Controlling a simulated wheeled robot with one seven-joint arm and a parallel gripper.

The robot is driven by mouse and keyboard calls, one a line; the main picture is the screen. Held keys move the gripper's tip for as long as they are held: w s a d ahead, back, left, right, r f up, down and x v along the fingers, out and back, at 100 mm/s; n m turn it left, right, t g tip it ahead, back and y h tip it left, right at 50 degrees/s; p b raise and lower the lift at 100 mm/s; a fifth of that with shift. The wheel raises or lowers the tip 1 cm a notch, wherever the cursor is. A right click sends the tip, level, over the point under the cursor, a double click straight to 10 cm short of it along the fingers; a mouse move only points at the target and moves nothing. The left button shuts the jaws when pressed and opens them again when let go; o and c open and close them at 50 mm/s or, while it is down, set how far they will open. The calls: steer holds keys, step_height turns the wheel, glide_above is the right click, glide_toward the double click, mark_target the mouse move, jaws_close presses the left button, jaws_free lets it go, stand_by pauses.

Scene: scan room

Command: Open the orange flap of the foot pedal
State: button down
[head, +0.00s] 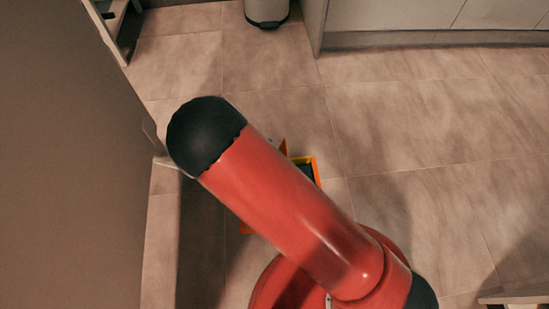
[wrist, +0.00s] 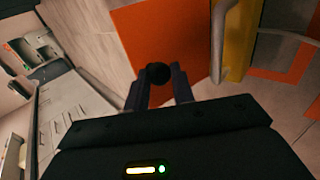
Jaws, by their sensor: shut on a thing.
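The foot pedal (head: 316,170) stands on the floor in the head view, mostly hidden behind my red arm. Only bits of its orange and yellow edges and a dark inside show. In the wrist view a broad orange panel (wrist: 205,45), which looks like the flap, fills the upper middle. A yellow part of the pedal (wrist: 236,50) is to its right. My gripper (wrist: 158,82) is shut on a small dark round knob (wrist: 158,73) in front of the orange panel. How the knob joins the panel is hidden. The head view hides my gripper behind the arm.
A tall grey panel (head: 65,160) stands close on the left in the head view. A bin (head: 266,10) and a cabinet (head: 420,15) are at the back. The tiled floor (head: 430,130) to the right of the pedal is clear.

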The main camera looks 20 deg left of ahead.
steer(key=shift+s+a+f, duration=0.15)
steer(key=shift+s+f, duration=0.25)
steer(key=shift+f, duration=0.25)
steer(key=c, duration=1.2)
jaws_free()
steer(key=shift+o, duration=0.2)
steer(key=shift+w+r, duration=0.15)
steer(key=shift+r, duration=0.05)
steer(key=p+v, duration=0.1)
steer(key=v, duration=0.6)
steer(key=shift+a+r, duration=0.25)
